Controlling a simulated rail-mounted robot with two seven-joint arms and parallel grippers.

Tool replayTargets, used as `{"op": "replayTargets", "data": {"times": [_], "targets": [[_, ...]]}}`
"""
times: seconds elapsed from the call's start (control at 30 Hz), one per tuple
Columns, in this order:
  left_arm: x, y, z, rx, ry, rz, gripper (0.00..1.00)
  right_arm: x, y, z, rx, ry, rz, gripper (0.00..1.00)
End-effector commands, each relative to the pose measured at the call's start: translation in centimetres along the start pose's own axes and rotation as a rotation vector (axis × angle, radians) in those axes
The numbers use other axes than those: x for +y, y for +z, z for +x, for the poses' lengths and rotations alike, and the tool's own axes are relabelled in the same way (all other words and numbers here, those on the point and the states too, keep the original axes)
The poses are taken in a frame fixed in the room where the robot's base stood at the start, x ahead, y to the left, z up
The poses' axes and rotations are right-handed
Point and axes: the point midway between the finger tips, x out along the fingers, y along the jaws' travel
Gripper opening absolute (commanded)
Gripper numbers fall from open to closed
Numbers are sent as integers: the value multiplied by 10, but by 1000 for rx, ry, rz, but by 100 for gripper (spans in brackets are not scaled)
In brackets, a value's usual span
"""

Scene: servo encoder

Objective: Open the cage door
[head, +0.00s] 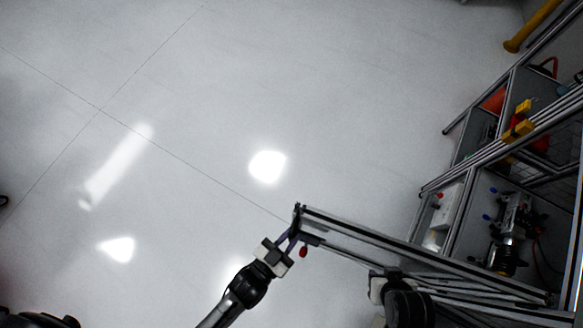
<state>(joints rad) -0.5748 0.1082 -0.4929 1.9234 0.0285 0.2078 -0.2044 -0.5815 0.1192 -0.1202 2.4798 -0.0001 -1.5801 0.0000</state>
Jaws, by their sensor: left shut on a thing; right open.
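The cage door (400,244) is a long aluminium-framed panel at the lower right. It stands swung out from the cage, its free end pointing left over the floor. My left gripper (286,243) is shut on a part at the door's free end, probably its handle; the fingers hide most of the grip. A small red knob (303,252) sits just right of the gripper. My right gripper (384,280) is close to the near side of the door and open; its fingers are dark and hard to make out, and I see nothing held in it.
The cage (478,215) runs along the right side, with aluminium rails and compartments. Inside are dark equipment (510,225) and a white box (447,207). A yellow post (530,25) stands at the top right. The pale floor (200,150) left of the door is clear.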

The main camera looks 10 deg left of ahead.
Motion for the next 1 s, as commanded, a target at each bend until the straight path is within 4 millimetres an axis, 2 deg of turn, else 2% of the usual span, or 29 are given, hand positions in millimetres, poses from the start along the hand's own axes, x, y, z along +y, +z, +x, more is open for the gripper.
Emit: {"op": "replayTargets", "data": {"times": [0.3,0.33,0.57,1.0], "targets": [[1,0,0,-1,1,1,0,-1,-1,0,2,-2,4,43],[1,0,0,-1,1,1,18,-1,-1,0,2,-2,4,43],[0,0,0,-1,1,0,40,0,-1,0,2,-1,3,43],[0,0,0,0,1,0,41,2,0,0,1,5,-5,43]]}}
